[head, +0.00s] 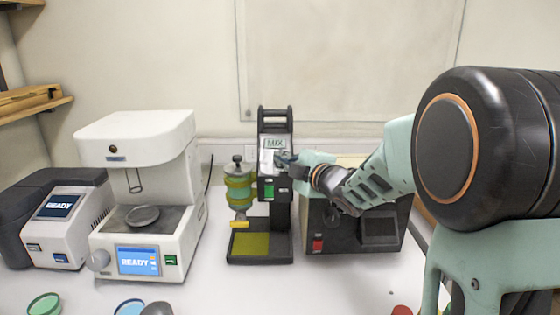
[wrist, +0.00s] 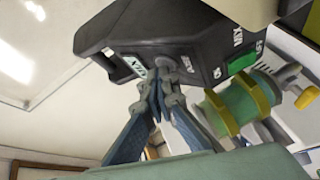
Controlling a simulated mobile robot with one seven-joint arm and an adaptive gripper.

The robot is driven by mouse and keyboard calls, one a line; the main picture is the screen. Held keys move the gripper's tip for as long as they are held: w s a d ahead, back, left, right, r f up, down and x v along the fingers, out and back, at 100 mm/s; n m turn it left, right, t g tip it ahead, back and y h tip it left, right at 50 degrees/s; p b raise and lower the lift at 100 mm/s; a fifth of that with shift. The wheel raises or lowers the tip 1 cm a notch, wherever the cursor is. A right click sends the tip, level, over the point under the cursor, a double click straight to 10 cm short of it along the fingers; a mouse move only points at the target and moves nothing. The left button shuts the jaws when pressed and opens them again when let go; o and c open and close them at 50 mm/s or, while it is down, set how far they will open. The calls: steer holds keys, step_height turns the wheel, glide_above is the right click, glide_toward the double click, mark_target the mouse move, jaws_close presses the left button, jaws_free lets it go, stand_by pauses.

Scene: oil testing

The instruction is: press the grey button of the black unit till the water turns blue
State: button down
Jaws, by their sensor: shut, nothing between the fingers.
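The black unit (head: 275,222) stands upright on the table, with a small MIX screen (head: 275,143) near its top. In the wrist view, the unit's black front (wrist: 205,40) fills the upper middle. A round grey button (wrist: 166,69) shows there, right at my fingertips. My gripper (wrist: 160,92) is shut and empty, its tips at or just before the button; whether they touch it I cannot tell. In the head view my gripper (head: 284,159) reaches in from the right and hides the button. The vessel (head: 238,188) at the unit's left holds green liquid between yellow bands.
A green switch (wrist: 242,60) sits on the unit's front, beside the vessel (wrist: 237,108). A white machine (head: 140,135) and a smaller tester (head: 62,222) stand at the left. A dark box (head: 352,232) with a red switch stands right of the unit, under my arm.

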stand_by(0.4)
steer(key=shift+s+r, duration=0.6)
steer(key=shift+r, duration=0.1)
steer(key=s+r+p, duration=0.2)
steer(key=s+r, duration=0.1)
steer(key=shift+s+r, duration=0.2)
steer(key=shift+s, duration=0.05)
stand_by(1.0)
